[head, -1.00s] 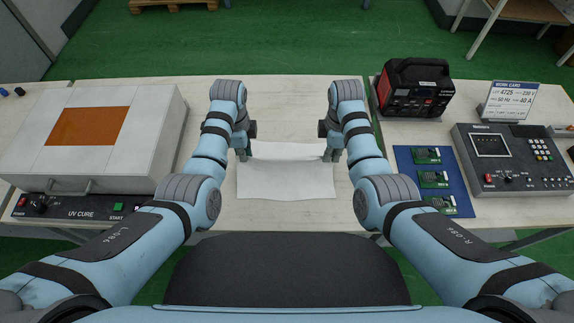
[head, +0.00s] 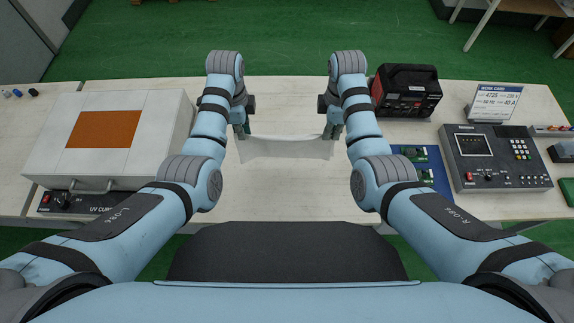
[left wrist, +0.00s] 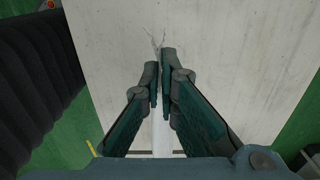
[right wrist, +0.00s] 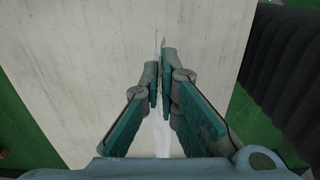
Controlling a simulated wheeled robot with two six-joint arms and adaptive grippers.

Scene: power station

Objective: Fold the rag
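The white rag (head: 286,148) hangs as a narrow strip between my two grippers, above the middle of the table. Its upper edge sags slightly. My left gripper (head: 241,133) is shut on the rag's left corner. In the left wrist view its fingers (left wrist: 160,85) are nearly together with a thin strip of the rag (left wrist: 161,135) between them. My right gripper (head: 331,131) is shut on the right corner. In the right wrist view its fingers (right wrist: 160,85) pinch the rag (right wrist: 162,135) the same way. I cannot tell whether the rag's lower part touches the table.
The pale table (head: 285,195) is clear around the rag. A UV cure box (head: 70,150) stands at the left. At the right are a black and red power unit (head: 407,92), a blue mat (head: 437,184) with green boards, a work card (head: 494,104) and a grey control console (head: 500,170).

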